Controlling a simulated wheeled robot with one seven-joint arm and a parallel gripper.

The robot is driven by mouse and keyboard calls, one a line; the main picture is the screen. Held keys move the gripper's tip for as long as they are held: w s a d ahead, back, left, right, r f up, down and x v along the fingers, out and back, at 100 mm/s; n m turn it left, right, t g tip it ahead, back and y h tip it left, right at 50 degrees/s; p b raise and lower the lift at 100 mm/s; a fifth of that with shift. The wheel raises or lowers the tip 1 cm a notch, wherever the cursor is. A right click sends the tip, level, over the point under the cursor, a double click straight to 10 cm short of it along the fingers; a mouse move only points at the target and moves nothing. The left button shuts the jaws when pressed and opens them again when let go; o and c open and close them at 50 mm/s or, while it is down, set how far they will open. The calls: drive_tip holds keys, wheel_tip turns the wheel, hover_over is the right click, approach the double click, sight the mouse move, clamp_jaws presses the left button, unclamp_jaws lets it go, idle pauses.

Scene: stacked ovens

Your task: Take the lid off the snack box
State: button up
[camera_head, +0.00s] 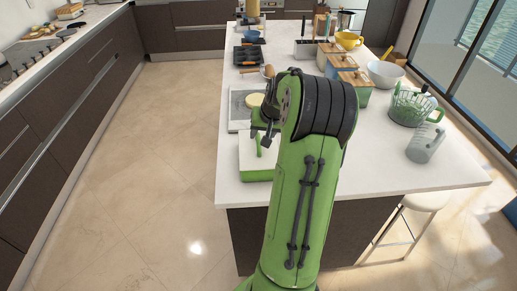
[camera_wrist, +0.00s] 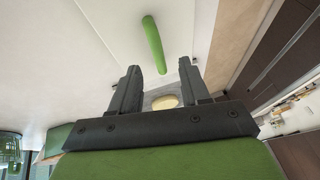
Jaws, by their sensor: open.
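The snack box (camera_head: 257,173) is a low box with a green base, at the near left corner of the white island. Its white lid (camera_head: 249,150) is on it, with a green bar handle (camera_head: 258,146) standing out; the lid (camera_wrist: 100,45) and handle (camera_wrist: 154,44) also show in the wrist view. My gripper (camera_head: 265,132) is above the box, beside the handle. In the wrist view my gripper (camera_wrist: 160,72) has its two dark fingers spread apart with nothing between them. My arm hides part of the box's right side.
A grey board (camera_head: 238,111) with a pale round item (camera_head: 255,100) lies just behind the box. Wooden-topped containers (camera_head: 357,84), a yellow bowl (camera_head: 348,40), a white bowl (camera_head: 385,73), a green basket (camera_head: 407,107) and a clear jug (camera_head: 425,143) stand farther right. The counter's near right is clear.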

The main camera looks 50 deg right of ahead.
sight(259, 141)
drive_tip(key=x, duration=0.5)
drive_tip(key=shift+f, duration=0.15)
drive_tip(key=shift+s, duration=0.1)
clamp_jaws()
